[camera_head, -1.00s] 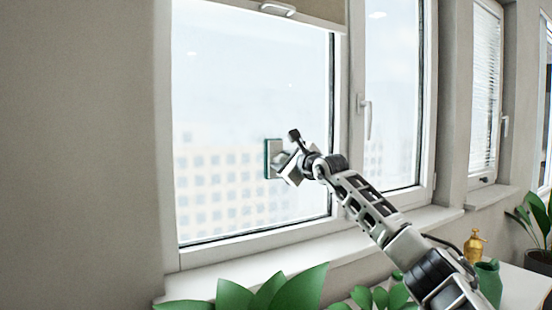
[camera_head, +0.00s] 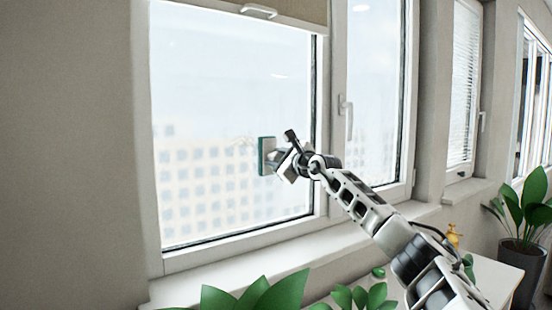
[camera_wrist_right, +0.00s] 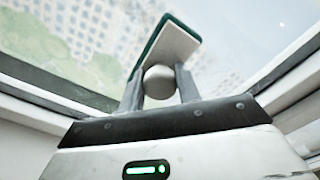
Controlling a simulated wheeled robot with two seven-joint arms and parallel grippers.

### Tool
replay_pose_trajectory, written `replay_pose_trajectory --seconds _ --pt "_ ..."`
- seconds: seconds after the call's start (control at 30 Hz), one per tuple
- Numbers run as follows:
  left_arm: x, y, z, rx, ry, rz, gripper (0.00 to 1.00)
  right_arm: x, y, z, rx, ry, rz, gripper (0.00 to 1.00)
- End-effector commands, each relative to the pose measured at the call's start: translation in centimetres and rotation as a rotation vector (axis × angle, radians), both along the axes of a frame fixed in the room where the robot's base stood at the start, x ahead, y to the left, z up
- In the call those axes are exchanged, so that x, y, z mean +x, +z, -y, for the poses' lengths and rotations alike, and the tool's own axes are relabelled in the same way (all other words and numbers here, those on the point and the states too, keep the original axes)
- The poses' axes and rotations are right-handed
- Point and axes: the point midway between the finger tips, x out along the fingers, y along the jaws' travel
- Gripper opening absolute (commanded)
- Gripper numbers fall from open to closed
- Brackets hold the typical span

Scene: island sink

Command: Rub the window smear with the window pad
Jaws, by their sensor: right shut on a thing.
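The window pad (camera_head: 266,157) is a flat rectangular plate with a green edge, held upright by the glass of the large left window (camera_head: 215,100). In the right wrist view the pad (camera_wrist_right: 170,45) shows its pale back and a round whitish knob (camera_wrist_right: 159,82). My right gripper (camera_head: 277,159) is shut on that knob, with one finger on each side in the wrist view (camera_wrist_right: 159,88). I cannot tell whether the pad touches the glass. A faint mark (camera_head: 240,144) just left of the pad may be the smear. My left gripper is out of view.
The white window frame (camera_head: 322,120) and sill (camera_head: 240,268) border the glass. Green leaves (camera_head: 255,294) rise below the sill. A yellow bottle (camera_head: 453,236) stands on a white surface at right, with a potted plant (camera_head: 520,215) beyond. A blind (camera_head: 270,8) covers the window's top.

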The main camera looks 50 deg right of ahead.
Motion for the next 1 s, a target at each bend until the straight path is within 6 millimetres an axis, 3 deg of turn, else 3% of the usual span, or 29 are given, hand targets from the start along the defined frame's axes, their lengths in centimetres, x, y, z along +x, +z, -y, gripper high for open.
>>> replay_pose_trajectory --seconds 0.1,0.4,1.0 --pt "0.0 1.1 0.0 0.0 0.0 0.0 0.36 -0.1 1.4 -0.1 0.0 0.001 0.004 0.15" --pt "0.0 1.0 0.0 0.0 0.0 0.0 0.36 0.6 1.2 -1.8 -0.001 0.006 0.003 0.15" --pt "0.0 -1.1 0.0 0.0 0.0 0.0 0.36 1.9 0.9 -5.6 0.002 0.01 0.005 0.15"
